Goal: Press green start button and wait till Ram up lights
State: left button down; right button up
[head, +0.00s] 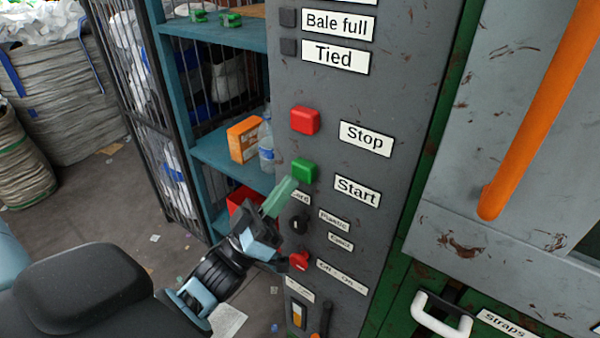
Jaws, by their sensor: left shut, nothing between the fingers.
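The green start button (304,171) is on the grey control panel (400,110), left of the "Start" label (357,190). My left gripper (288,184) is shut and empty. Its pale green fingers point up at the button, with their tips just at its lower left; I cannot tell if they touch it. The lamps beside "Bale full" (289,18) and "Tied" (289,47) are dark. No "Ram up" label is readable; the panel's top is cut off. My right gripper is not in view.
The red stop button (305,120) sits above the green one. Below are a black selector knob (299,223) and a red rotary switch (299,261). A blue shelf (215,150) with an orange box (243,139) and a bottle (266,145) stands left. An orange bar (535,120) is right.

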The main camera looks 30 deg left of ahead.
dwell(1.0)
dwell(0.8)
pick_arm(q)
jog(key=shift+w, duration=0.2)
jog(key=shift+w, duration=0.25)
dwell(0.3)
